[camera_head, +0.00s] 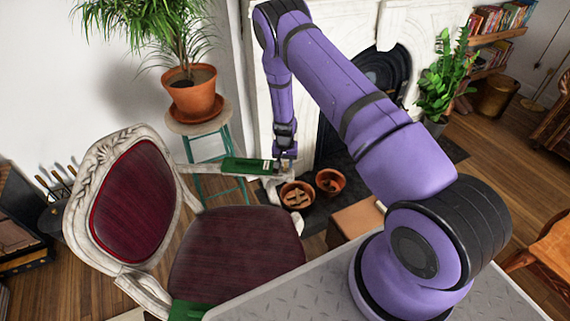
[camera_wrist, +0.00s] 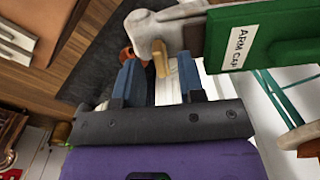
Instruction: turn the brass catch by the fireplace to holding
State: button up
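The brass catch (camera_wrist: 161,60) is a small gold-coloured tab at the pale, worn end of the chair's arm (camera_wrist: 165,25), beside a green sleeve (camera_wrist: 265,35) labelled "ARM CAP". My gripper (camera_wrist: 160,75) is open, with one blue finger on each side of the catch in the wrist view. Gaps show between the catch and both fingers; I cannot tell the depth between them. In the head view my gripper (camera_head: 285,158) is above the far arm's end, next to the green sleeve (camera_head: 248,165). The catch is too small or hidden to make out there.
The carved chair (camera_head: 235,245) with dark red upholstery stands before the marble fireplace (camera_head: 262,90). Terracotta pots (camera_head: 297,195) sit on the dark hearth beyond the arm. A potted plant (camera_head: 192,92) stands on a green-legged stool behind the chair.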

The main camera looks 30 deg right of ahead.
jog(key=shift+f, duration=0.45)
grip_shut()
